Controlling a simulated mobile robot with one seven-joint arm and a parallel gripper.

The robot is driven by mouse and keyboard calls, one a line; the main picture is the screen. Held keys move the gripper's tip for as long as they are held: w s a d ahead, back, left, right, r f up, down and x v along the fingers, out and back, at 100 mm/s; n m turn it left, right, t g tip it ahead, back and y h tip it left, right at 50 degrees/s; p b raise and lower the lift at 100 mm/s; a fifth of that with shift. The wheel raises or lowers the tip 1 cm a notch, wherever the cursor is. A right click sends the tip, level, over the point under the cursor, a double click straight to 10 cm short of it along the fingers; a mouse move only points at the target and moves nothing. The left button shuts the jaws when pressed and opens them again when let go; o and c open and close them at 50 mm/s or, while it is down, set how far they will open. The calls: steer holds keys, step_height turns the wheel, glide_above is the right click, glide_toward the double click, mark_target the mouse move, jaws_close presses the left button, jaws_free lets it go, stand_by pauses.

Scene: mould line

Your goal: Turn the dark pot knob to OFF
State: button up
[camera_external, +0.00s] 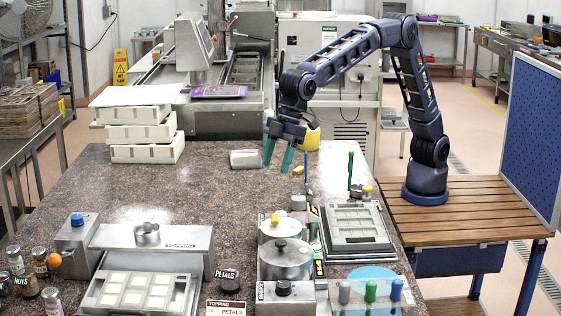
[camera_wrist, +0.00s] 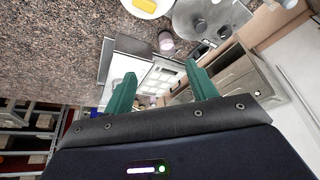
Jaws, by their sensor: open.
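Two round metal pots stand at the front of the counter in the external view. The nearer pot (camera_external: 286,262) has a dark lid handle. In front of it is a small metal box with a dark knob (camera_external: 283,287) on top; its setting is too small to read. A pot with a yellow knob (camera_external: 275,218) stands just behind. My gripper (camera_external: 278,159) hangs open and empty above the counter, well behind the pots and apart from them. In the wrist view my green fingers (camera_wrist: 159,76) are spread, and a grey round pot (camera_wrist: 218,14) shows at the top.
A grey framed tray (camera_external: 358,235) lies right of the pots. A green upright handle (camera_external: 350,168) stands behind it. A metal topping unit (camera_external: 150,240) stands to the left, a dark PETALS jar (camera_external: 228,279) between. The counter's middle (camera_external: 190,200) is clear.

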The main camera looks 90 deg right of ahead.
steer(key=shift+d, duration=0.1)
steer(key=n+g+y, duration=0.1)
steer(key=n+g, duration=0.3)
steer(key=n, duration=0.6)
glide_toward(283, 283)
steer(key=shift+n, duration=0.3)
steer(key=x, duration=0.8)
steer(key=shift+f, duration=0.4)
steer(key=c, duration=1)
